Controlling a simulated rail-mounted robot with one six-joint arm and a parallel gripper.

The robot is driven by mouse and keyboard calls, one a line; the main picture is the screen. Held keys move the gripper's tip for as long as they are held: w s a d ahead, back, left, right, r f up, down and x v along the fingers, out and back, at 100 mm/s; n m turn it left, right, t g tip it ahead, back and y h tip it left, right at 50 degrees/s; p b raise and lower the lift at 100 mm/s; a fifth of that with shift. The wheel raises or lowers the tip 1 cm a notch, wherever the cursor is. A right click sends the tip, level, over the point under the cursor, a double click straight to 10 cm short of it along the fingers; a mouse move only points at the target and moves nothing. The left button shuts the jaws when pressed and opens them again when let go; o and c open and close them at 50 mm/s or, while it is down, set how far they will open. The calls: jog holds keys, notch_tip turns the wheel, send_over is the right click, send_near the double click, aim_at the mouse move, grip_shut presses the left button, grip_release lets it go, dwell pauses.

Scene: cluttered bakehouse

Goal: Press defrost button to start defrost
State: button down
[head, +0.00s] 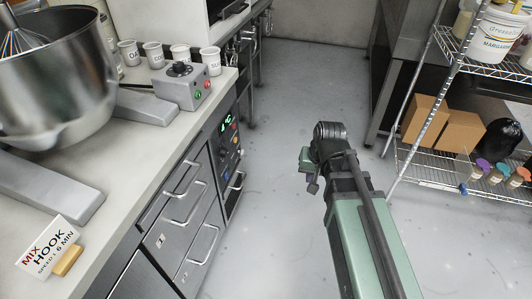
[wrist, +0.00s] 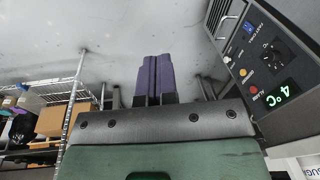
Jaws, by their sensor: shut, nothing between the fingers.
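The fridge control panel (head: 228,140) is on the front of the steel counter, left of my gripper in the head view. In the wrist view the panel (wrist: 268,60) is at the right, tilted. It has a lit green display (wrist: 283,99) reading 4 °C, a red button (wrist: 254,91), an orange button (wrist: 243,72), a white button (wrist: 227,59), a blue button (wrist: 248,27) and a dark knob (wrist: 272,53). The button labels are too small to read surely. My gripper (wrist: 153,62) has purple fingers, shut and empty, apart from the panel. In the head view its fingers are partly hidden.
Drawers with bar handles (head: 182,180) line the counter front. A wire shelf (head: 440,175) with boxes stands right. The aisle floor (head: 290,100) is clear.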

aim_at(236, 140)
jog(key=w+a+f+m+t+y+b, duration=0.25)
jog(key=w+a+f+m+b, duration=0.3)
jog(key=w+f+b, duration=0.5)
jog(key=w+a+f+m+t+y+b, duration=0.2)
jog(key=w+a+f+m+t+b, duration=0.3)
jog(key=w+f+b, duration=0.6)
jog(key=w+a+r+m+t+y+b, duration=0.1)
jog(key=w+a+m+t+b, duration=0.2)
jog(key=w+m+b, duration=0.4)
jog(key=w+m+t, duration=0.1)
jog(key=w+m, duration=0.3)
jog(key=m, duration=0.2)
jog(key=shift+a+r+y, duration=0.2)
jog(key=shift+a+y, duration=0.15)
jog(key=shift+a, duration=0.1)
jog(key=w+a, duration=0.2)
jog(key=a, duration=0.6)
jog(key=shift+w+a, duration=0.15)
jog(key=shift+w, duration=0.05)
jog(key=shift+a, duration=0.15)
jog(key=shift+w+a, duration=0.1)
jog(key=shift+a, duration=0.2)
